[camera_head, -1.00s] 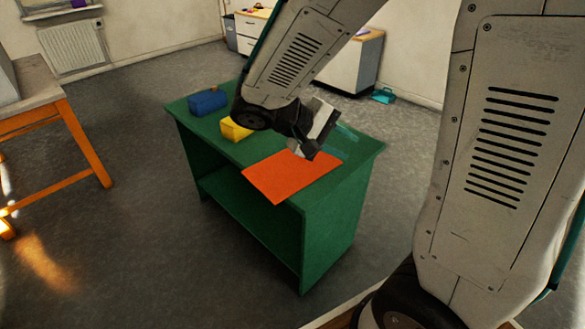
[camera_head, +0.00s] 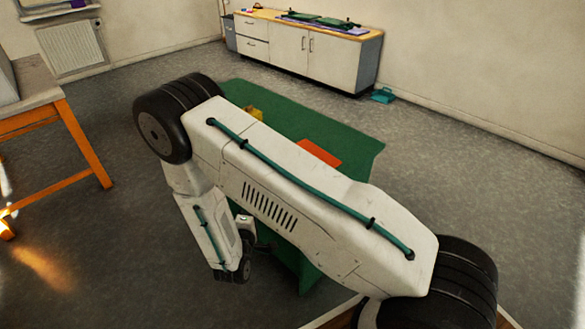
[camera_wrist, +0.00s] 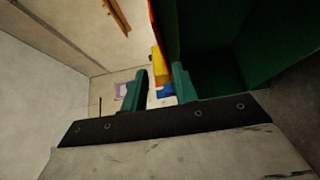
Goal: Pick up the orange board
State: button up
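The orange board (camera_head: 320,152) lies flat on the green table (camera_head: 350,135). In the head view my arm covers most of it, and only one corner part shows. In the wrist view a thin orange-red edge of the board (camera_wrist: 154,28) shows along the table's edge at the top. My gripper (camera_wrist: 160,68) has its two teal fingers apart, with nothing visibly held between them. It is level with the side of the table, with the board beyond the fingertips. In the head view the gripper is mostly hidden behind my arm.
A yellow block (camera_head: 252,112) stands on the table; it shows in the wrist view (camera_wrist: 156,62) with a blue block (camera_wrist: 163,91) beyond. The table's dark green open interior (camera_wrist: 230,50) is close on the right. A wooden table (camera_head: 40,110) stands left, a cabinet (camera_head: 310,58) behind.

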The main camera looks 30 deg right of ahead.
jog(key=x, duration=0.7)
jog(key=shift+w+f, duration=0.25)
jog(key=shift+w, duration=0.1)
grip_shut()
